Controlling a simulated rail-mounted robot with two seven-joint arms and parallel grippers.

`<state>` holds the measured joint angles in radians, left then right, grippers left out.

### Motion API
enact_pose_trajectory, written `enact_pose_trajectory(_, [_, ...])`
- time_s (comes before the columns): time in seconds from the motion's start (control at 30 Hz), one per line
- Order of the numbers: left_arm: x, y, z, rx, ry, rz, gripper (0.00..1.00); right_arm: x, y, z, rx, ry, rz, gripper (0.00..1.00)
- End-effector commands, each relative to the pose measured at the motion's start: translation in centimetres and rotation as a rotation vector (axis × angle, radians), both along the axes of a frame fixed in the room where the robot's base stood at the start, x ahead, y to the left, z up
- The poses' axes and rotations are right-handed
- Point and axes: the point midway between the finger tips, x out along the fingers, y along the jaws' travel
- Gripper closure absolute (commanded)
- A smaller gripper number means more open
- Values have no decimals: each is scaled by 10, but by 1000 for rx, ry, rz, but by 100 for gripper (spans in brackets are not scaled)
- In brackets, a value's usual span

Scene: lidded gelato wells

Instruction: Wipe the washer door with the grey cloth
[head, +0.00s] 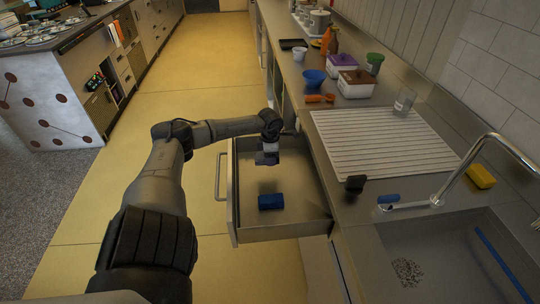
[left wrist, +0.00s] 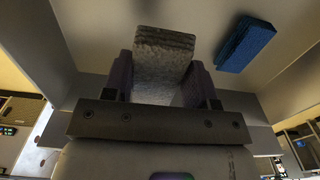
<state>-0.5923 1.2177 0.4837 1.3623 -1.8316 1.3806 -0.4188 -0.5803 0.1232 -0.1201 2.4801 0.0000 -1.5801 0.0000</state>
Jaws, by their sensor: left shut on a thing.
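My left gripper (head: 267,157) is over the open drawer (head: 307,228) in the head view. In the left wrist view its two fingers (left wrist: 165,85) are shut on the folded grey cloth (left wrist: 165,50), which stands up between them. A folded blue cloth (head: 270,201) lies on the drawer floor, apart from the gripper; it also shows in the left wrist view (left wrist: 245,45). I cannot pick out the washer door in either view. My right gripper is not in view.
The drawer juts from the counter beside a sink (head: 420,255) with a tap (head: 500,145). A ribbed draining board (head: 380,147), a clear cup (head: 404,101), tubs (head: 356,83) and a yellow sponge (head: 481,176) are on the counter. The floor (head: 195,100) left of the drawer is clear.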

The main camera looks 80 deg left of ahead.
Motion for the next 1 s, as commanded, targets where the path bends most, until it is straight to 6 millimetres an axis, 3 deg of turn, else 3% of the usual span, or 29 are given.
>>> enact_pose_trajectory(1.0, [0, 0, -60, 0, 0, 0, 66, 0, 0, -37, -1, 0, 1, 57])
